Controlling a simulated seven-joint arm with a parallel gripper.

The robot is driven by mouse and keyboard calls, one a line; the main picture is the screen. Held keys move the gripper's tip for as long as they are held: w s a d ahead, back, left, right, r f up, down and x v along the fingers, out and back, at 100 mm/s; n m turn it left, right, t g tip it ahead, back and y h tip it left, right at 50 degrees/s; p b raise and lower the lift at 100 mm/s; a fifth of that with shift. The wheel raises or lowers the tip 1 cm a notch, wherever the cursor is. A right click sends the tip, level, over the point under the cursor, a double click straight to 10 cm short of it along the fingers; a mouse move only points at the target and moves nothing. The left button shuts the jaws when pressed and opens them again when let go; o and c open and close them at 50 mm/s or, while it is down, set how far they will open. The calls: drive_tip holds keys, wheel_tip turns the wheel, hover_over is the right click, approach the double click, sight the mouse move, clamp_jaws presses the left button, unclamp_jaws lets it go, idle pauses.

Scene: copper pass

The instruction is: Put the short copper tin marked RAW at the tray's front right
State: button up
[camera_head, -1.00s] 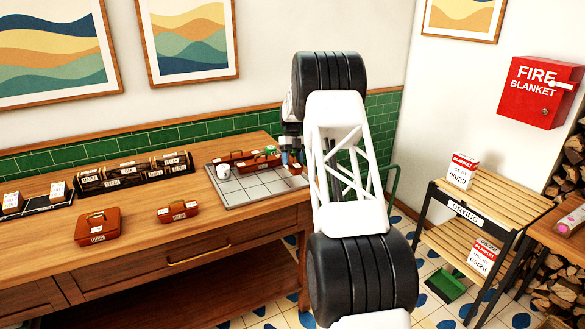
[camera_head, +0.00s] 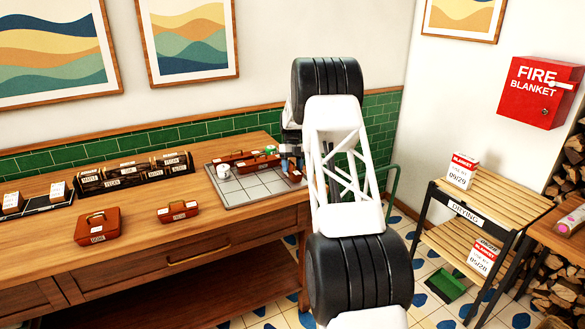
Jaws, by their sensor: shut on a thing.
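My gripper (camera_head: 291,165) is at the right side of the grey tiled tray (camera_head: 245,190), partly hidden behind my own arm. It is shut on a small copper-brown tin (camera_head: 295,176) at the tray's right edge. The tin's marking is too small to read, and I cannot tell whether it touches the tray. Along the tray's back are a long copper tin (camera_head: 231,157) and another copper tin (camera_head: 251,162). A white cup (camera_head: 223,171) stands at the left, and a green item (camera_head: 270,150) is at the back right. The tray's front half looks clear.
A large copper tin (camera_head: 97,228) and a smaller one (camera_head: 178,211) stand on the wooden counter (camera_head: 140,235) left of the tray. A dark rack (camera_head: 130,177) with labelled tins is behind them. A slatted drying shelf (camera_head: 500,187) stands at the right.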

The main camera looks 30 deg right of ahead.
drive_tip(key=o, duration=1.2)
drive_tip(key=shift+v, duration=6.05)
